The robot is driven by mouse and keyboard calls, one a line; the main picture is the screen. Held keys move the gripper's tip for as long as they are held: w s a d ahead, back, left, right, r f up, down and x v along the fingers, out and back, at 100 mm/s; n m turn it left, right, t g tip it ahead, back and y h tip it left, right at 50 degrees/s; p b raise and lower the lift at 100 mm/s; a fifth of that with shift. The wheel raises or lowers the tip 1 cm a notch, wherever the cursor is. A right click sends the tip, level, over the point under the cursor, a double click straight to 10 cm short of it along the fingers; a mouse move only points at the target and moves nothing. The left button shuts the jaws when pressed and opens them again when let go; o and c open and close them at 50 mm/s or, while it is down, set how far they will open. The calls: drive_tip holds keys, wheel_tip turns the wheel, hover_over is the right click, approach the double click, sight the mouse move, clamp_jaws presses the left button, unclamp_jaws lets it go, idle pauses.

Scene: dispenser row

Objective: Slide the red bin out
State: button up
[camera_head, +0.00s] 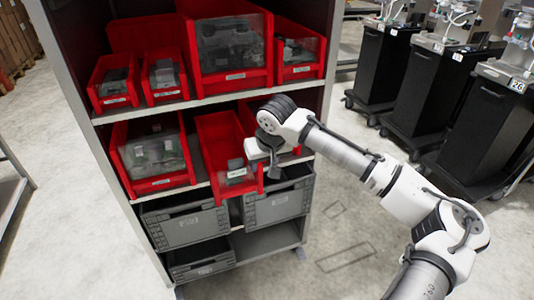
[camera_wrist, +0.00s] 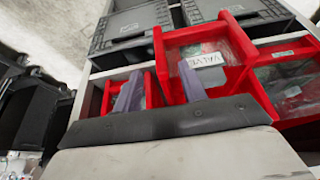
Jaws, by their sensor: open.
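Several red bins stand on the shelves. On the lower red row, a narrow red bin (camera_head: 219,143) juts out past its neighbours, with a white label on its front. In the wrist view this labelled bin (camera_wrist: 236,36) is just ahead of my fingers. My gripper (camera_head: 262,172) is open at the bin's front right corner in the head view. In the wrist view my gripper (camera_wrist: 160,84) has one finger before the labelled bin and the other by a smaller red bin (camera_wrist: 108,98). One upright red side wall shows between the fingers. Whether they touch it I cannot tell.
A wide red bin (camera_head: 153,160) stands left of the jutting bin. More red bins (camera_head: 229,53) fill the shelf above. Grey crates (camera_head: 184,222) sit below. Dark wheeled carts (camera_head: 381,62) stand at the right. The floor before the rack is clear.

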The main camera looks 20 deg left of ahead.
drive_tip(key=v, duration=0.6)
drive_tip(key=shift+r, duration=0.35)
drive_tip(key=shift+s+d, duration=0.1)
drive_tip(key=shift+s, duration=0.05)
